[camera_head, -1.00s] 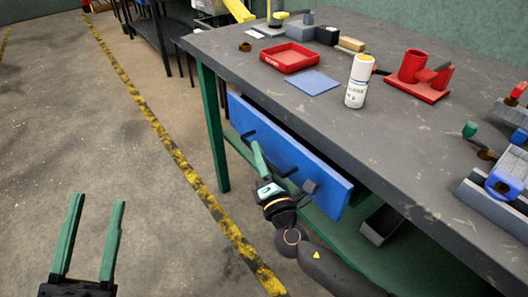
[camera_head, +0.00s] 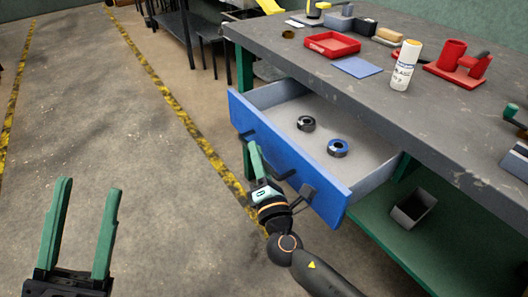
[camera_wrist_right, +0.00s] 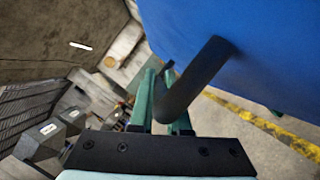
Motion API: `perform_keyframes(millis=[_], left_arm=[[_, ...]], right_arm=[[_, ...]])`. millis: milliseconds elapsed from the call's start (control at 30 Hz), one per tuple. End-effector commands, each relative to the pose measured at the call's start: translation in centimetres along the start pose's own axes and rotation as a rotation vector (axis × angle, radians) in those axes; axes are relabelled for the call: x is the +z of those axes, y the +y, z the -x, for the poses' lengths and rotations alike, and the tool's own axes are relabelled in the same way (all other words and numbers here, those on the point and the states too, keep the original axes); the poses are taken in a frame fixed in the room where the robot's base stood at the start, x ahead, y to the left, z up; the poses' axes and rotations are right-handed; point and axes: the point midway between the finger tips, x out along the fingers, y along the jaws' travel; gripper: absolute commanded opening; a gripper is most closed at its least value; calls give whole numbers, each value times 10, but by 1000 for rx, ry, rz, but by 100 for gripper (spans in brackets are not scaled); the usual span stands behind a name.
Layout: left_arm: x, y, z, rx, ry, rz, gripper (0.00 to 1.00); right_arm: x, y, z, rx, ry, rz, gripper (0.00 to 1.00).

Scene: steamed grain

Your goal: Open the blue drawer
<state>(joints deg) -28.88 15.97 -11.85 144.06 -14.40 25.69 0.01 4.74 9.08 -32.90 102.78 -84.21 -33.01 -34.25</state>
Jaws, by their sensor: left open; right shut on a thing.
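The blue drawer (camera_head: 300,165) under the workbench is pulled well out in the head view, and its grey inside shows. It also fills the upper right of the right wrist view (camera_wrist_right: 265,50). My right gripper (camera_head: 253,160) is at the drawer front, shut on a black drawer handle (camera_wrist_right: 195,78). In the right wrist view its green fingers (camera_wrist_right: 158,105) lie at the handle bar. My left gripper (camera_head: 85,215) is open and empty over the floor at the lower left, well apart from the drawer.
The drawer holds a black ring-shaped roll (camera_head: 306,123) and a blue one (camera_head: 338,147). A red tray (camera_head: 332,45), a white bottle (camera_head: 406,66) and a red holder (camera_head: 460,72) stand on the workbench (camera_head: 440,110). A grey bin (camera_head: 412,207) sits on the green lower shelf. Floor on the left is clear.

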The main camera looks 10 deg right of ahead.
Motion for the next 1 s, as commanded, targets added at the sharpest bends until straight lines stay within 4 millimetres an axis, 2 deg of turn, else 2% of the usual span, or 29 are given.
perform_keyframes(millis=[100,400,933,967,1000], left_arm=[[4,2,2,2,-8,4,50],[7,4,5,0,-11,14,50],[8,4,5,0,-11,18,50],[8,4,5,0,-11,18,50],[8,4,5,0,-11,18,50]], right_arm=[[-12,6,5,0,6,-3,0],[-30,20,12,0,4,-2,0],[-34,23,14,-1,2,1,0],[-34,23,14,-1,2,1,18],[-34,23,14,-1,2,1,23]])
